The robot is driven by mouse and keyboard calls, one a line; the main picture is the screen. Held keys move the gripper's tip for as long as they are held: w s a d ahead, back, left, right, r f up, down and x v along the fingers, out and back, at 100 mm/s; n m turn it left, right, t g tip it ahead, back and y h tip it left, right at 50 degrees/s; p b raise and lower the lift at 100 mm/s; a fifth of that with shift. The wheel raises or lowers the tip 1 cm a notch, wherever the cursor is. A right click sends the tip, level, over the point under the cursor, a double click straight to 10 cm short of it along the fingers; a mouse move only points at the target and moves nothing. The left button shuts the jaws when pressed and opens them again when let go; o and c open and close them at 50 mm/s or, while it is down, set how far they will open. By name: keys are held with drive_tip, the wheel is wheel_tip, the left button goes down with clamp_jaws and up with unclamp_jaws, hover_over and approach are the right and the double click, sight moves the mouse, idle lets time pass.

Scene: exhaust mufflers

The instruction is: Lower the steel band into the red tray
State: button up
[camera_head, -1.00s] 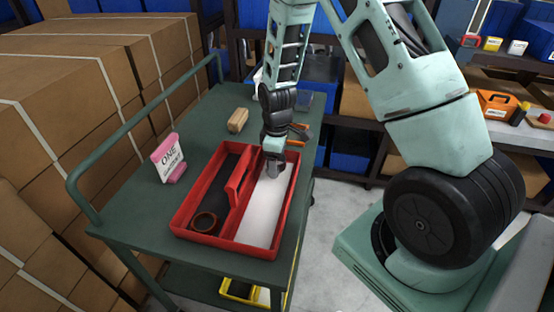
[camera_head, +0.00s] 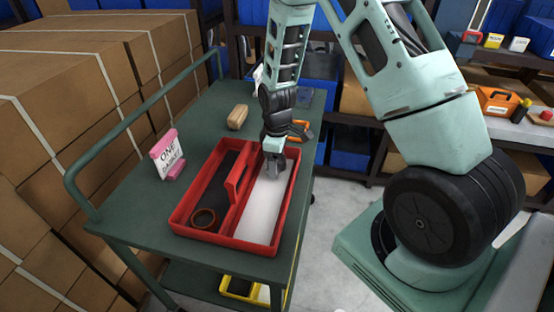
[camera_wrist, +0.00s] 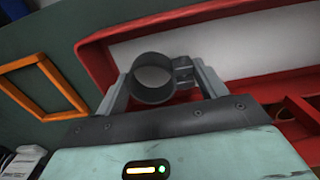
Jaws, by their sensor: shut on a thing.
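The red tray (camera_head: 258,247) lies on the green cart, with a dark-floored left compartment and a white-floored right compartment split by a raised red handle (camera_head: 238,178). My gripper (camera_head: 275,172) points down over the far part of the right compartment. In the wrist view, my gripper (camera_wrist: 160,88) is shut on the steel band (camera_wrist: 151,92), a dark grey ring with a clamp lug on its right side. The band's opening shows the pale tray floor. How high the band is above that floor I cannot tell. In the head view the fingers mostly hide the band.
On the cart (camera_head: 130,215) are a pink-based sign (camera_head: 168,157), a tan block (camera_head: 237,117) and an orange frame (camera_head: 300,130) just beyond the tray. The tray's red wall is close to my fingers in the wrist view.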

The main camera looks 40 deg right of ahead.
drive_tip(key=shift+f+b, duration=0.3)
drive_tip(key=shift+f, duration=0.15)
idle(0.3)
drive_tip(key=o, duration=1.1)
wheel_tip(320, 180, up, 17)
drive_tip(key=b, duration=0.1)
drive_tip(key=shift+r, duration=0.2)
drive_tip(key=s+a+r, duration=0.1)
drive_tip(key=s+a, duration=0.3)
drive_tip(key=a, duration=0.4)
drive_tip(key=s+a+r, duration=0.1)
drive_tip(key=s+a, duration=0.2)
drive_tip(key=a, duration=0.4)
drive_tip(key=s+a, duration=0.4)
drive_tip(key=s, duration=0.4)
drive_tip(key=s+a, duration=0.5)
drive_tip(key=s, duration=0.4)
drive_tip(key=shift+s+a+r+y, duration=0.15)
drive_tip(key=shift+a+r+y, duration=0.05)
drive_tip(key=shift+r+y, duration=0.1)
